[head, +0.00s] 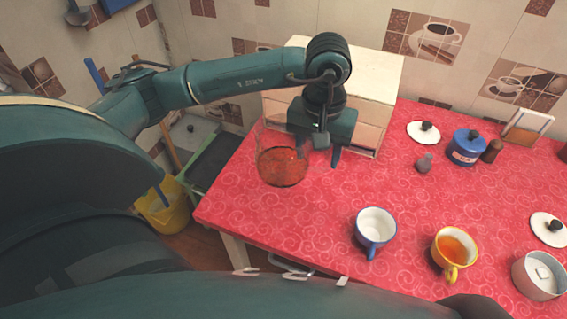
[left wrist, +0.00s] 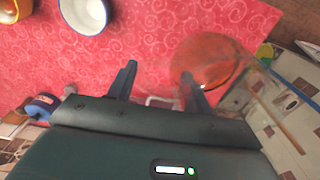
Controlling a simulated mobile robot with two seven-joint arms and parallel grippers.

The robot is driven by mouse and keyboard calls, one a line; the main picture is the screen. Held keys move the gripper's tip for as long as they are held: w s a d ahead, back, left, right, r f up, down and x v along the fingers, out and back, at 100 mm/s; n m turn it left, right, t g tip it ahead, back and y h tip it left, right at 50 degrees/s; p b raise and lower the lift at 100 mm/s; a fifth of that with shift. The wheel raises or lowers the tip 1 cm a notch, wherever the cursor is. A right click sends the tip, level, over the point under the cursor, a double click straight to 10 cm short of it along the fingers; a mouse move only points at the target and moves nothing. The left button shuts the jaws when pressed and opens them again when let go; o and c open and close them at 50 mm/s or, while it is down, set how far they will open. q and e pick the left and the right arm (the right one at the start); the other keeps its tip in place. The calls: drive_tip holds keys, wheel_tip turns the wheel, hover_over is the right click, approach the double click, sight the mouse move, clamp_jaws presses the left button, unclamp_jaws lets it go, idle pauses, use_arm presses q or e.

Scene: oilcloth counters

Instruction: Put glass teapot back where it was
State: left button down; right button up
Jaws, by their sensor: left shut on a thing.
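The glass teapot (head: 283,168) is clear, with orange-red tea in its lower part. It is upright near the left end of the red table, left of my left gripper (head: 318,158). I cannot tell whether its base touches the cloth. In the left wrist view the teapot (left wrist: 208,58) is beside and partly behind the right-hand finger of the left gripper (left wrist: 158,72). The gripper is shut on the teapot, its fingers still some way apart. The clear handle between them is hard to make out. My right gripper is out of view.
A pale drawer box (head: 375,85) stands close behind the gripper. A blue-white cup (head: 376,224) and yellow cup of tea (head: 455,245) stand in front. A blue pot (head: 466,147), lids and a sugar bowl (head: 537,274) are at right. The table's middle is clear.

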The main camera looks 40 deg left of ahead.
use_arm(q)
drive_tip(key=w+a+f+n, duration=0.1)
drive_tip(key=w+a+n, duration=0.4)
drive_tip(key=w+n, duration=0.5)
drive_tip(key=f+n, duration=0.1)
drive_tip(key=f, duration=0.2)
drive_tip(key=s+f+n, duration=0.1)
drive_tip(key=f, duration=0.2)
drive_tip(key=s+a+f+n, duration=0.1)
drive_tip(key=f, duration=0.2)
drive_tip(key=shift+f+p, duration=0.3)
drive_tip(key=shift+f, duration=0.4)
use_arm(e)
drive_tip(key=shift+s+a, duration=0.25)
use_arm(q)
drive_tip(key=shift+f, duration=0.2)
drive_tip(key=c, duration=1)
unclamp_jaws()
drive_tip(key=o, duration=0.4)
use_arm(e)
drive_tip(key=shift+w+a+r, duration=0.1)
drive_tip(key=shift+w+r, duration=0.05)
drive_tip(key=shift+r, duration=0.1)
